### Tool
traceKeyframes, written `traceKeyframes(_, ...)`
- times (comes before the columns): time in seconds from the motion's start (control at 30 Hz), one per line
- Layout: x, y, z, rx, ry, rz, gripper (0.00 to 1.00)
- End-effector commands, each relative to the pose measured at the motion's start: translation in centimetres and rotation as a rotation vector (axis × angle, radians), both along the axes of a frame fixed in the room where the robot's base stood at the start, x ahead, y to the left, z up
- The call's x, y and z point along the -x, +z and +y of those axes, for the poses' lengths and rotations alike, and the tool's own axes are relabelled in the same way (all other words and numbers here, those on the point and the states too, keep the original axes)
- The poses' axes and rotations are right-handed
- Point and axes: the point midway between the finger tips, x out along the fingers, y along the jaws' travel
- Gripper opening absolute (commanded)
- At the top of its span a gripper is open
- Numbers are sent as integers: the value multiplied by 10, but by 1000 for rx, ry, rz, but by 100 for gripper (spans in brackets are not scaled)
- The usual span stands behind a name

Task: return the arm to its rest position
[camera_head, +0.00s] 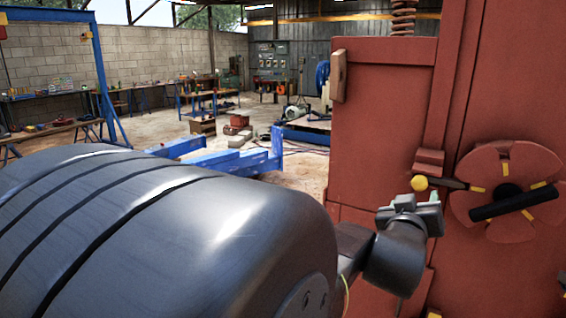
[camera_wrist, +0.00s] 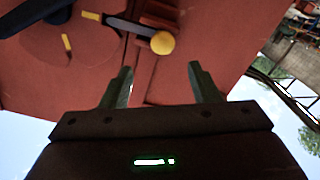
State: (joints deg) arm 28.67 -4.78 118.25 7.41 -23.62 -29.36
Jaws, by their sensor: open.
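My gripper (camera_wrist: 158,80) shows in the wrist view with its two fingers apart and nothing between them. In the head view my gripper (camera_head: 432,198) is at the end of my arm, in front of the red crusher (camera_head: 385,120). A yellow ball knob (camera_wrist: 162,43) on a dark lever is just beyond the fingertips in the wrist view, and appears apart from them. In the head view the knob (camera_head: 420,184) is just above my gripper. My dark arm fills the lower left of the head view.
A red wheel (camera_head: 507,190) with yellow marks and a black bar (camera_head: 514,202) is on the crusher at right. A blue steel frame (camera_head: 230,158) stands behind my arm. Workbenches (camera_head: 205,97) line the back, with open floor before them.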

Motion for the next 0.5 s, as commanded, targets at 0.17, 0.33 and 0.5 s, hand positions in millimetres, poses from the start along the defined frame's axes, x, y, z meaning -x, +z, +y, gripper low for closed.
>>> traceKeyframes(0.17,-20,0,-12,-3,0,2,55)
traceKeyframes(0.33,-39,1,-24,-1,0,2,55)
traceKeyframes(0.5,-59,1,-36,-2,1,1,55)
